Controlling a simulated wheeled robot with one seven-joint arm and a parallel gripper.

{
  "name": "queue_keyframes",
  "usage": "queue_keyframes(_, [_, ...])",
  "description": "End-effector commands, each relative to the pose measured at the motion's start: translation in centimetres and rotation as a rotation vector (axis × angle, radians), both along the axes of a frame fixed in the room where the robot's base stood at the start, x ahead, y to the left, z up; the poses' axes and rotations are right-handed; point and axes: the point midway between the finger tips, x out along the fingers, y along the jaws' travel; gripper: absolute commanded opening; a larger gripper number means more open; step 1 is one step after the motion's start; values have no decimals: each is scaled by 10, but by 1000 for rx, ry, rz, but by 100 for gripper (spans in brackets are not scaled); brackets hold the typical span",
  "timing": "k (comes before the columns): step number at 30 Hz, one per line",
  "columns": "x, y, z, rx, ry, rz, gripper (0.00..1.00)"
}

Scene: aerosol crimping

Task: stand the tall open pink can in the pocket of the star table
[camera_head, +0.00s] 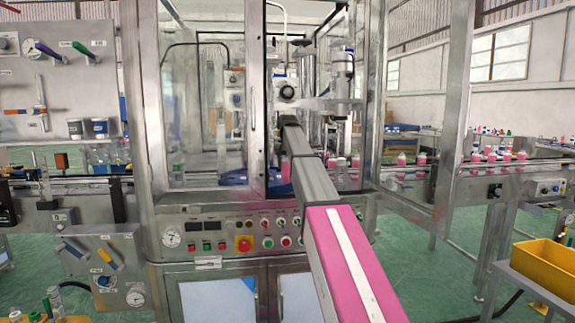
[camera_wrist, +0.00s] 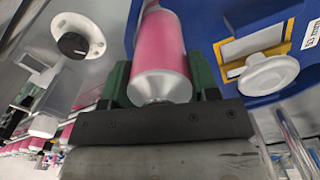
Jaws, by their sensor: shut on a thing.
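In the wrist view, a pink can (camera_wrist: 160,50) with a silvery tapered end lies between the green fingers of my gripper (camera_wrist: 160,78). My gripper is shut on it. The can's far end runs out toward the top of the picture, and its opening cannot be made out. A blue surface (camera_wrist: 205,22), which looks like the star table, is just right of the can. The blue table (camera_head: 222,180) also shows low inside the machine in the head view, partly hidden by the frame and my arm. Its pocket cannot be made out, nor whether the can touches the table.
A white knob (camera_wrist: 268,74) on a yellow-edged block stands close right of my gripper. A black round knob (camera_wrist: 73,44) is at left. Metal posts (camera_head: 257,100) frame the machine opening. A conveyor (camera_head: 500,166) carries several pink cans at right. A yellow bin (camera_head: 548,264) stands at lower right.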

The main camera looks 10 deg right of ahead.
Motion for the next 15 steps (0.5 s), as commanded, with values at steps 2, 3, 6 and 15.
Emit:
queue_keyframes(2, [0,0,-2,0,1,0,19])
queue_keyframes(3, [0,0,-2,0,1,0,19])
queue_keyframes(6, [0,0,-3,0,1,0,19])
queue_keyframes(15, [0,0,-3,-1,1,0,84])
